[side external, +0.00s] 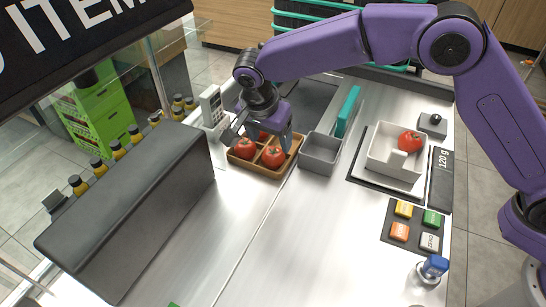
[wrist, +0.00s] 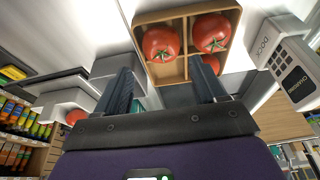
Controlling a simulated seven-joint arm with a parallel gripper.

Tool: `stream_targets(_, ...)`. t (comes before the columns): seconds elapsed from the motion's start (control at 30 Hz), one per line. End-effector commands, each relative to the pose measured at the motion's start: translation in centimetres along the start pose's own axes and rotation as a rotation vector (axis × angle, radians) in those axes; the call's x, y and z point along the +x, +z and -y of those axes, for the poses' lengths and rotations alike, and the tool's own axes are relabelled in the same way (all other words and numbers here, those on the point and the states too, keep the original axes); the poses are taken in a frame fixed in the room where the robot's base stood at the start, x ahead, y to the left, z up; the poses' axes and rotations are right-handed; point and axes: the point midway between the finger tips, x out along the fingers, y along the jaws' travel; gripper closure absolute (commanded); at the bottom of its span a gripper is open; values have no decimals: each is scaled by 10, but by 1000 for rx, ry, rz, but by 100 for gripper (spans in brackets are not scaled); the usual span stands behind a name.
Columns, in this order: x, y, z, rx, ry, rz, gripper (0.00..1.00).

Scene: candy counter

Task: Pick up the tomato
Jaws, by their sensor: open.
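A wooden divided tray (side external: 247,166) holds three red tomatoes. One tomato (side external: 244,149) is in its left part, one (side external: 273,157) at the right front, and one at the back is mostly hidden by my gripper. In the wrist view, two tomatoes (wrist: 161,44) (wrist: 211,33) show whole with green stems, and a third (wrist: 211,63) is partly behind a finger. One tray compartment (wrist: 170,73) looks empty there. My gripper (side external: 258,143) is above the tray, fingers spread and nothing between them. Another tomato (side external: 409,141) lies in a white bin (side external: 381,165) on the right.
A grey open box (side external: 319,154) stands right beside the tray, with a teal upright piece (side external: 347,111) behind it. A white labelled device (side external: 211,107) stands left of the tray. A dark raised shelf (side external: 130,200) borders the left. The front counter is mostly clear.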

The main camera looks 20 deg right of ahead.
Motion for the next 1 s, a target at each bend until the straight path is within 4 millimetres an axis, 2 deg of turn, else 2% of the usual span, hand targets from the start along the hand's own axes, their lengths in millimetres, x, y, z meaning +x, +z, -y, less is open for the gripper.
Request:
stream_targets(0.17,11,0,0,0,2,0,30)
stream_targets(0.4,44,1,2,0,3,-1,30)
stream_targets(0.5,52,1,2,0,0,0,30)
stream_targets(0.8,56,1,2,0,0,0,30)
stream_targets(0.93,56,1,2,0,0,0,72)
stream_targets(1.0,56,1,2,0,-1,0,75)
